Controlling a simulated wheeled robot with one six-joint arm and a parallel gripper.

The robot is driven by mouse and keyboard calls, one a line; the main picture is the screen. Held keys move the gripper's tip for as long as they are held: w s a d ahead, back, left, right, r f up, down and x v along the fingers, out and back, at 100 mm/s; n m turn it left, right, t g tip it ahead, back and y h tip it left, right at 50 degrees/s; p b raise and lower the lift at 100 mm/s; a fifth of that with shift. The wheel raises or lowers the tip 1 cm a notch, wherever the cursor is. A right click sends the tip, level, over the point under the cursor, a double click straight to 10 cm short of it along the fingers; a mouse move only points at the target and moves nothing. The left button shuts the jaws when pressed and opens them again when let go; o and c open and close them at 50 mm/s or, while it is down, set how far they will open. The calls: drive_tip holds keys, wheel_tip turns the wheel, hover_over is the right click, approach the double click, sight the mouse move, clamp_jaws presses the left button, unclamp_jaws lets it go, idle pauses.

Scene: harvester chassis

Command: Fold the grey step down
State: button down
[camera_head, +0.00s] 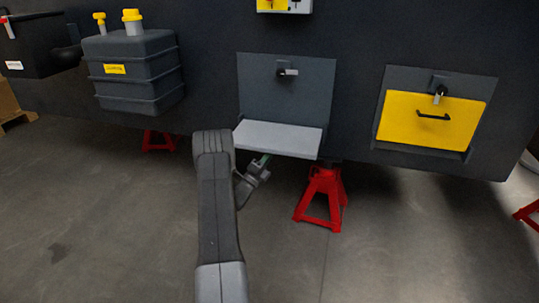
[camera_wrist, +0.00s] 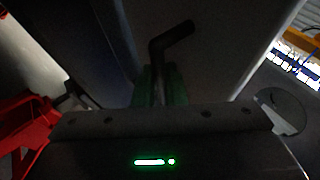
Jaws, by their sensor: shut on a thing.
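The grey step (camera_head: 278,138) sticks out roughly level from the dark chassis, below a grey back panel (camera_head: 285,95) with a small latch lever (camera_head: 289,72). My gripper (camera_head: 264,160) is just under the step's front edge, left of its middle. In the wrist view, a dark bent bar (camera_wrist: 170,42) rises from between the green finger pads, and my gripper (camera_wrist: 162,84) is shut on it. A dim grey surface behind the bar looks like the step's underside. Where the bar joins the step is too dark to tell.
A red jack stand (camera_head: 322,198) stands to the right below the step; another (camera_head: 159,141) is at left. A yellow hatch (camera_head: 428,122) is at right, a grey tank (camera_head: 133,72) at left. The floor in front is clear.

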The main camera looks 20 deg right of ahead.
drive_tip(key=shift+w+d+f, duration=0.1)
drive_tip(key=shift+d+f, duration=0.05)
drive_tip(key=shift+f, duration=0.4)
drive_tip(key=c, duration=1.5)
unclamp_jaws()
drive_tip(key=shift+w+d+f, duration=0.15)
drive_tip(key=shift+f, duration=0.15)
drive_tip(key=shift+r, duration=0.15)
drive_tip(key=p+v, duration=0.3)
drive_tip(key=v, duration=1.1)
drive_tip(key=shift+r, duration=0.2)
